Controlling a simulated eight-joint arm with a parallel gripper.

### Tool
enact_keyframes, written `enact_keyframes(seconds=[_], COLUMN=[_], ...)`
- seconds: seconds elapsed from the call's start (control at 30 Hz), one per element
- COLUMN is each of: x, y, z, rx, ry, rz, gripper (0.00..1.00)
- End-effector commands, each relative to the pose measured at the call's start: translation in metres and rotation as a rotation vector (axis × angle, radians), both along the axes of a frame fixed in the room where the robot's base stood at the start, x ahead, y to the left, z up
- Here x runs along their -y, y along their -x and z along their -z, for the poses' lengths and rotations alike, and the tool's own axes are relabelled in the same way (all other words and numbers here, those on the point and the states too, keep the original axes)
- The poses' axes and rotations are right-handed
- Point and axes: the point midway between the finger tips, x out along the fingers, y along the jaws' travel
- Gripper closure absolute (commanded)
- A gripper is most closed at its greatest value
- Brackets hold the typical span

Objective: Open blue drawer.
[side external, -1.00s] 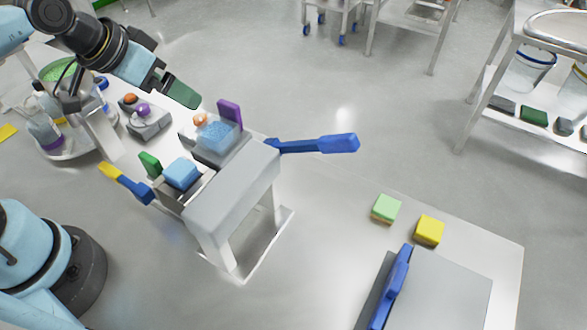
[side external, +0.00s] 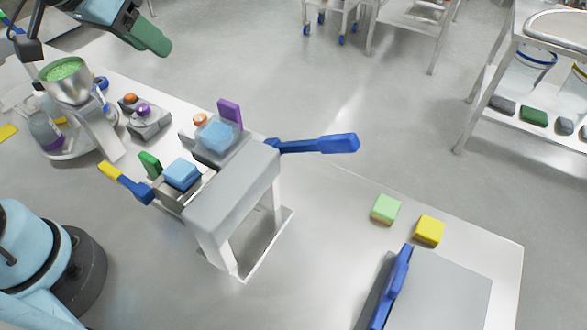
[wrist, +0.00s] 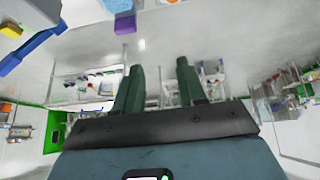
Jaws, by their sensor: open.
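A grey box with a long blue bar handle (side external: 398,285) stands at the bottom right of the side external view. It is the closest match to a blue drawer, but I cannot tell whether it is one; its lower part is cut off by the frame. My gripper (side external: 150,38) is at the top left, high above the table and far from this handle. In the wrist view the two dark green fingers of my gripper (wrist: 160,70) stand apart with nothing between them.
A grey stand (side external: 232,190) has a blue lever (side external: 320,144) and blue and purple blocks. Green (side external: 386,208) and yellow (side external: 429,230) blocks lie near the grey box. A steel bowl (side external: 70,85) stands at left. The table between stand and box is clear.

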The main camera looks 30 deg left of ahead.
Motion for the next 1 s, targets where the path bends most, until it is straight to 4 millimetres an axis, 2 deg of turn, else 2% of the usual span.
enact_keyframes(seconds=[0.27,0.43,0.6,0.77,0.9,1.0], x=[0.064,0.125,0.193,0.261,0.319,0.353], y=[-0.029,-0.046,-0.052,-0.045,-0.027,-0.012], z=[-0.03,-0.044,-0.048,-0.043,-0.032,-0.022], rx=[-0.116,-0.215,-0.315,-0.404,-0.471,-0.507], ry=[0.072,0.104,0.112,0.097,0.068,0.046], rz=[0.033,0.046,0.05,0.049,0.041,0.033], gripper=[0.6,0.6,0.6,0.6,0.6,0.6])
